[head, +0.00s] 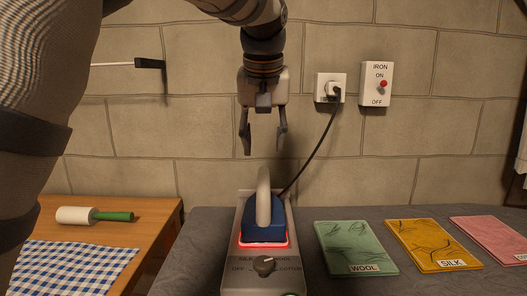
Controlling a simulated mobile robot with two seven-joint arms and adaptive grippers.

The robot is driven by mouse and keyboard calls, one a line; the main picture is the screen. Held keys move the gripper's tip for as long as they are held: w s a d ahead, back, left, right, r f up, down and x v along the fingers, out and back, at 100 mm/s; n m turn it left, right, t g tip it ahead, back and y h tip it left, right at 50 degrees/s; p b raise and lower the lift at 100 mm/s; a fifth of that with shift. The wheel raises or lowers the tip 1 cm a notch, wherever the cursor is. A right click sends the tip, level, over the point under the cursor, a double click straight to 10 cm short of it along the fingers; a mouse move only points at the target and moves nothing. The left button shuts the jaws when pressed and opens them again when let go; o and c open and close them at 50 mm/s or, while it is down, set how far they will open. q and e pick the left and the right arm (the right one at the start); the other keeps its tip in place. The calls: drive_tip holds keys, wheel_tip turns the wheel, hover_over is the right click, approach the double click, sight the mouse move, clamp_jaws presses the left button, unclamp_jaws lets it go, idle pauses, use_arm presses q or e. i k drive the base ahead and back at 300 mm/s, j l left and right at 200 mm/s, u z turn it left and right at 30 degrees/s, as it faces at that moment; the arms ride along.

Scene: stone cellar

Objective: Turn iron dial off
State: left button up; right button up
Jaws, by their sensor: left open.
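The iron dial (263,264) is a dark round knob on the front of a grey iron stand (237,262), with lettering around it, "OFF" at its left. A blue iron (264,228) with a pale upright handle (263,196) sits on the stand, with a red glow around its lower front edge. My left gripper (265,147) hangs above and behind the iron, fingers down, open and empty. It is apart from the iron and the dial. The exact pointer setting is too small to tell. My right gripper is not in view.
A wall switch marked IRON (377,84) with a red knob and a plugged socket (330,88) are behind. A black cord (316,157) runs to the iron. Green (355,243), yellow (431,240) and pink cloths lie right. A wooden table (150,235) holds a roller (92,216).

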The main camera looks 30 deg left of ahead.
sight(262, 265)
drive_tip(key=k, duration=1)
